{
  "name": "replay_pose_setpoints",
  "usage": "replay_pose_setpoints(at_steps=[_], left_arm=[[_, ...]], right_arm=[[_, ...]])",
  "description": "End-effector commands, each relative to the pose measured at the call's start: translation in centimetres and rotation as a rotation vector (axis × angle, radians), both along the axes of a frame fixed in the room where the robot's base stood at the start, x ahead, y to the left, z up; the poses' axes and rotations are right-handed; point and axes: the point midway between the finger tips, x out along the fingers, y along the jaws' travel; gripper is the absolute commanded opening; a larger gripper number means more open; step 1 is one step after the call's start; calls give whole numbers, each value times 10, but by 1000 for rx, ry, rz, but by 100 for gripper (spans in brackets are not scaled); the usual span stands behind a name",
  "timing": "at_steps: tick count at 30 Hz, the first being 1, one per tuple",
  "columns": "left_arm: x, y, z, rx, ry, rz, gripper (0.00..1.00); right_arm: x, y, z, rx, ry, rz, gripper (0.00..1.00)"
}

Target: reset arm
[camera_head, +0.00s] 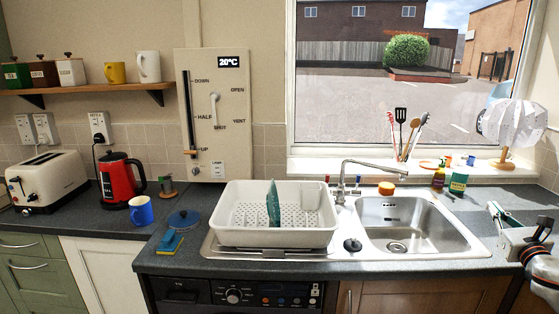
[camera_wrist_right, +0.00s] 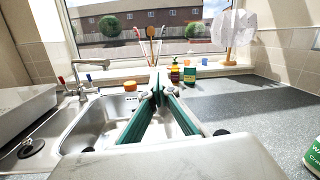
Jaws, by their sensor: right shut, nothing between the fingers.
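My right gripper (camera_wrist_right: 160,88) is shut and empty in the right wrist view, its two green-lined fingers meeting at the tips. In the head view, the right gripper (camera_head: 498,214) is at the right edge, over the worktop just right of the sink (camera_head: 424,222). Part of that arm is cut off by the frame. The sink (camera_wrist_right: 95,124) also shows left of the fingers in the wrist view. My left gripper is in neither view.
A white dish rack (camera_head: 235,239) with a green item (camera_head: 273,204) stands left of the sink. A tap (camera_head: 343,180) rises behind. Bottles (camera_head: 458,183) and a paper lamp (camera_head: 514,124) are at the back right. A green-and-white container (camera_wrist_right: 313,156) is close at the wrist view's lower right.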

Motion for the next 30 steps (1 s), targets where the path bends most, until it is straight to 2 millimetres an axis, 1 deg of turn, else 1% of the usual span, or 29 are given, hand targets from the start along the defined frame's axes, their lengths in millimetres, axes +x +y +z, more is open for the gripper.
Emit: replay_pose_setpoints(at_steps=[1,3,5,7,14,17,20,24,30], left_arm=[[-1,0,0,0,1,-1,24],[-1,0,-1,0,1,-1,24],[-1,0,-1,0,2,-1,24],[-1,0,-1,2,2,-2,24],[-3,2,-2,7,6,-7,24],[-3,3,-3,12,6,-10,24],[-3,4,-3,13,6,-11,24],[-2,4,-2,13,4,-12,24],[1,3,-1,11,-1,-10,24]], right_arm=[[-12,-12,7,-18,-6,-12,0],[-25,-26,20,-40,-16,-26,0],[-34,-34,29,-41,-27,-32,0],[-31,-33,26,86,-45,-23,0],[-32,-41,21,491,-108,-4,0],[-32,-45,17,711,-146,4,0],[-33,-49,12,984,-194,12,0],[-34,-54,2,1400,-275,21,0],[-35,-58,-11,1895,-387,21,0]])
